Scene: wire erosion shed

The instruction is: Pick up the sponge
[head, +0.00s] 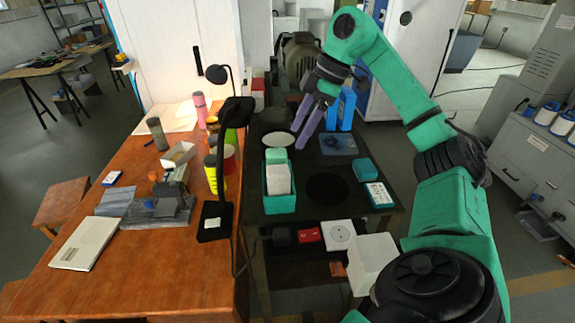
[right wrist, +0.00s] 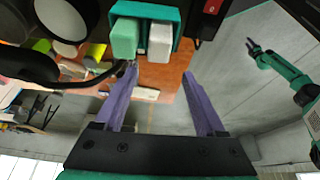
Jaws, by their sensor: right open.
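A teal tub (head: 279,205) stands on the dark cart and holds a mint green block (head: 275,156) at its far end and a white block (head: 278,178) nearer. The green block looks most like the sponge, but I cannot be sure. In the right wrist view the green block (right wrist: 125,38) and the white block (right wrist: 160,42) sit side by side in the tub (right wrist: 172,14). My right gripper (head: 299,138), with purple fingers, is open and empty, above and beyond the tub. A green arm with a small dark gripper (right wrist: 253,48), apparently my left, shows at the right of the wrist view.
A black desk lamp (head: 229,150) rises between the wooden desk (head: 110,240) and the cart, close left of the tub. Blue upright holders (head: 346,108), a blue tray (head: 338,144) and a teal box (head: 366,170) stand on the cart. A black disc (head: 327,188) lies right of the tub.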

